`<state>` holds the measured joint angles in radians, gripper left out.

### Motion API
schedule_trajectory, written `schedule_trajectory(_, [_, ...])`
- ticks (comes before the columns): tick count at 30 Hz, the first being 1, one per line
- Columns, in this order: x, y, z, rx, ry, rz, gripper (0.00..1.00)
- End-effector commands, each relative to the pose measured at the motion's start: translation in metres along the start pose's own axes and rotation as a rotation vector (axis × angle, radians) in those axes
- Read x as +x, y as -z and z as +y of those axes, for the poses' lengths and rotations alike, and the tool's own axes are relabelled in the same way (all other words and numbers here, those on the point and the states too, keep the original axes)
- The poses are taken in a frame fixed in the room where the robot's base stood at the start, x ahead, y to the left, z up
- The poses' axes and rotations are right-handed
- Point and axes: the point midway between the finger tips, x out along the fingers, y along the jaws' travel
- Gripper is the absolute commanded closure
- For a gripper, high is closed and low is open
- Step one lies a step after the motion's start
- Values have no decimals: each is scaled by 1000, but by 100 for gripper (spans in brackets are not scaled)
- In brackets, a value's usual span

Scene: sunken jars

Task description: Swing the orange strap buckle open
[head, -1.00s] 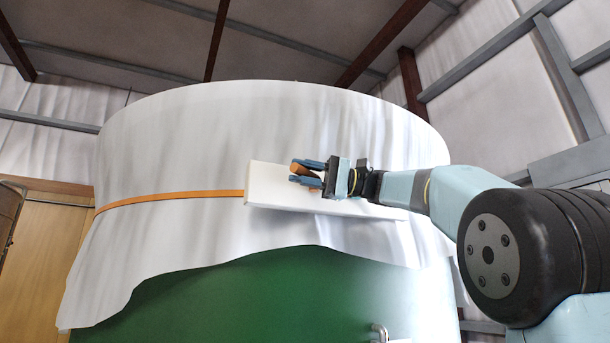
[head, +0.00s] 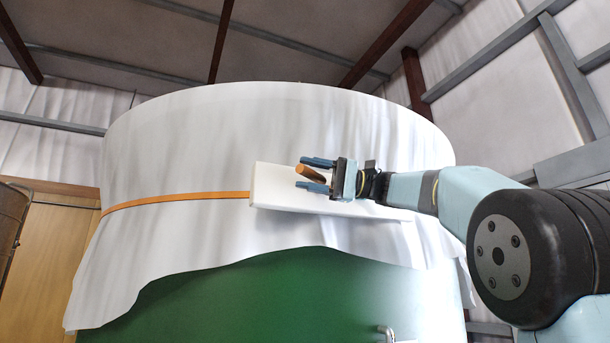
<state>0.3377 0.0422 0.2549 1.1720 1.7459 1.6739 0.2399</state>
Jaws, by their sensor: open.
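An orange strap (head: 180,201) runs around a white cloth cover and meets a white block (head: 275,186) at its left end. A short orange-brown bar (head: 311,172), which looks like the buckle's lever, sticks out in front of the block. My gripper (head: 316,174) is open, with its two blue fingers pointing left, one above and one below the bar. The bar lies between the fingers in the picture; I cannot tell whether either finger touches it. The bar's right end is partly hidden by the gripper.
The white cloth (head: 200,150) drapes over a large green drum (head: 250,300) with a ragged lower edge. A small metal handle (head: 387,333) shows at the drum's lower front. A wooden door (head: 50,255) stands at the left. Open air surrounds the arm.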

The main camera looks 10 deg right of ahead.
Motion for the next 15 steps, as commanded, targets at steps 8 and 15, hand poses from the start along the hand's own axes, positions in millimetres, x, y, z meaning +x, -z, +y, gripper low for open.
schedule_trajectory(8, [-42, 0, 1, 1, 1, 3, 50])
schedule_trajectory(15, [-90, -1, 1, 2, 0, 2, 50])
